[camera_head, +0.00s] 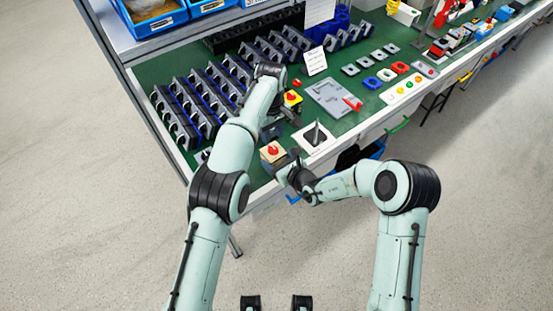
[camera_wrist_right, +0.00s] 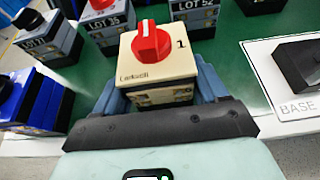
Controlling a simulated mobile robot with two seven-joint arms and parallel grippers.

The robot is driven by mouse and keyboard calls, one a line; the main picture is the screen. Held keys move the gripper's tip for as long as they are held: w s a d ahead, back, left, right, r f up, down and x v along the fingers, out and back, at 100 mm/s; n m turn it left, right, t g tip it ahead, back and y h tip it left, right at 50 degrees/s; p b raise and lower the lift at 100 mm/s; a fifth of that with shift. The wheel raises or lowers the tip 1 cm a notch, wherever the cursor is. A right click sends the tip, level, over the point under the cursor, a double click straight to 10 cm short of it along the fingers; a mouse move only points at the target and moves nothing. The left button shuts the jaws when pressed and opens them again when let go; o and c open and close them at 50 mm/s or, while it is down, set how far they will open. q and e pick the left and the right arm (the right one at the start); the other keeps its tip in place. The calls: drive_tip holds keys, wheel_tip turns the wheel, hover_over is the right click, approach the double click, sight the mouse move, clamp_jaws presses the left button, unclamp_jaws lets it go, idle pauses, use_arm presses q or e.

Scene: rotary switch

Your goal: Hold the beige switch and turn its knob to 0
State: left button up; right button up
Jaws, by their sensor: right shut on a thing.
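The beige switch (camera_head: 267,156) sits near the front edge of the green bench. Its red knob (camera_head: 273,149) is on top. In the right wrist view the switch's beige top (camera_wrist_right: 172,62) carries a "1" at the right, and the knob (camera_wrist_right: 152,43) has a white mark on its far side. No "0" is readable. My right gripper (camera_wrist_right: 165,95) has a finger on each side of the switch and is shut on it. My left gripper (camera_head: 280,120) is just behind the switch, apart from its knob; its finger opening is unclear.
A yellow switch with a red knob (camera_head: 292,98) stands behind my left gripper. A white base plate with a lever (camera_head: 315,139) lies to the right of the beige switch. Rows of dark labelled blocks (camera_head: 190,105) fill the bench's left side.

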drive_tip(key=o, duration=1.2)
drive_tip(key=shift+o, duration=0.2)
drive_tip(key=v, duration=1.2)
